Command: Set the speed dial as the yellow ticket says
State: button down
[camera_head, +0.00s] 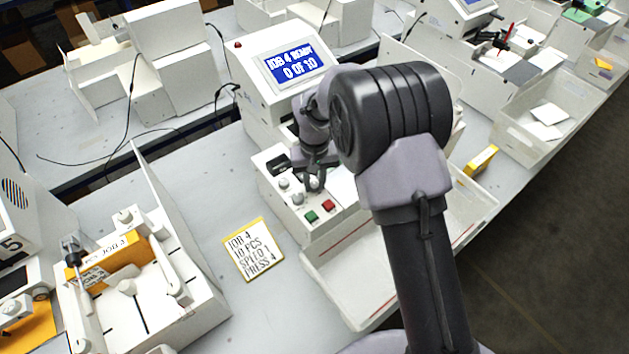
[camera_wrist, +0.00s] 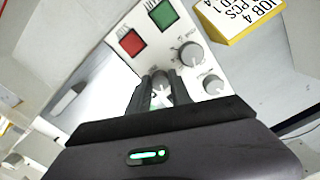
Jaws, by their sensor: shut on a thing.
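The yellow-edged ticket (camera_head: 253,249) lies on the table left of the plotter's control panel and reads JOB 4, 10 PCS, SPEED 1, PRESS 4. Part of it shows in the wrist view (camera_wrist: 250,13). My gripper (camera_head: 315,184) reaches down to the panel (camera_head: 275,163). In the wrist view my gripper (camera_wrist: 160,92) is shut on a grey knob (camera_wrist: 160,78), with a finger on each side. Two other grey knobs, a larger one (camera_wrist: 190,55) and a smaller one (camera_wrist: 213,85), stand beside it. The held knob's label and setting are hidden; the small lettering is unreadable.
A green button (camera_wrist: 163,14) and a red button (camera_wrist: 131,42) sit close by on the panel. The plotter's screen (camera_head: 295,66) reads JOB 4 READY, 0 OF 10. An open white tray (camera_head: 350,325) stands in front. Bare table lies around the ticket.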

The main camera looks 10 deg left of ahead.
aim_at(315, 185)
jog(key=c, duration=1.5)
grip_release()
jog(key=shift+o, duration=0.2)
notch_tip(315, 185, up, 18)
jog(key=p, duration=0.3)
jog(key=shift+f, duration=0.25)
